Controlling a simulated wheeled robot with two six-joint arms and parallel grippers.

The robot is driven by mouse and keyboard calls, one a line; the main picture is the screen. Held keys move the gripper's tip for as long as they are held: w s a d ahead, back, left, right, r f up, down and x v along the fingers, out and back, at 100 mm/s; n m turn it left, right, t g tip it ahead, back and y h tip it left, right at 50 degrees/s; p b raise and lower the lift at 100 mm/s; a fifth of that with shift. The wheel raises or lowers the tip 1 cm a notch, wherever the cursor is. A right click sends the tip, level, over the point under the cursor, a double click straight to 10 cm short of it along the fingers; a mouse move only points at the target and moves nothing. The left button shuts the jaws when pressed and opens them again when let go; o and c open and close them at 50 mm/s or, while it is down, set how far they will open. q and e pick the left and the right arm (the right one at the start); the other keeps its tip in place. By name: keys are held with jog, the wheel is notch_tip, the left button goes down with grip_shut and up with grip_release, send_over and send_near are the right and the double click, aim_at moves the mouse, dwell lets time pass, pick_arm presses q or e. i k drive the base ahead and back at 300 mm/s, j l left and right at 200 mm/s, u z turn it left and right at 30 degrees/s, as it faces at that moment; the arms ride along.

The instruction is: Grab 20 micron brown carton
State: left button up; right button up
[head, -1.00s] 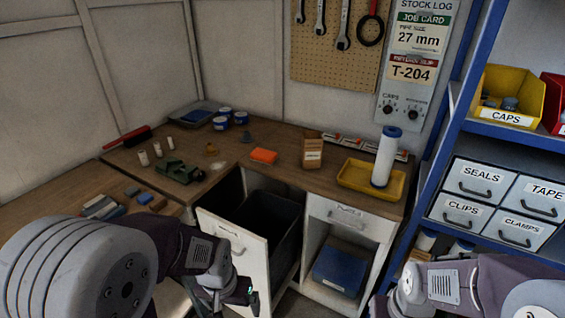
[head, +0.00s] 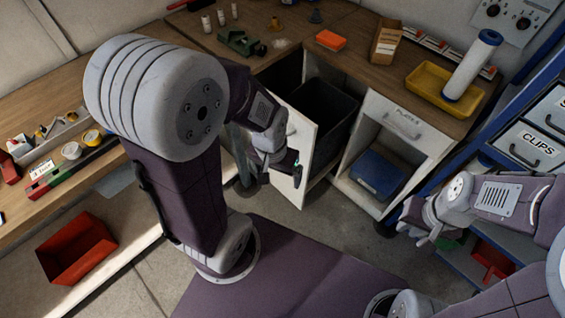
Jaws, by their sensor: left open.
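A brown carton (head: 387,42) stands upright on the wooden bench top near the back, between an orange box and a yellow tray; its label is too small to read. My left gripper (head: 288,168) is in front of the open bin door, well below and to the left of the carton, open, with nothing visible in it. My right gripper (head: 420,225) is in front of the blue shelf at the right, apart from the carton. Its fingers are partly hidden and too small to judge.
A yellow tray (head: 420,88) with a white filter cartridge (head: 472,66) lies right of the carton. An orange box (head: 330,40) lies to its left. The pull-out bin door (head: 303,150) stands open below the bench. A red bin (head: 76,247) is at lower left.

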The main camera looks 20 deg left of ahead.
aim_at(390, 33)
jog(key=i+l+u, duration=0.2)
jog(key=u, duration=0.15)
jog(key=i+l+u, duration=0.2)
jog(key=l+u, duration=0.15)
jog(key=i+l+u, duration=0.1)
jog(key=l+u, duration=0.25)
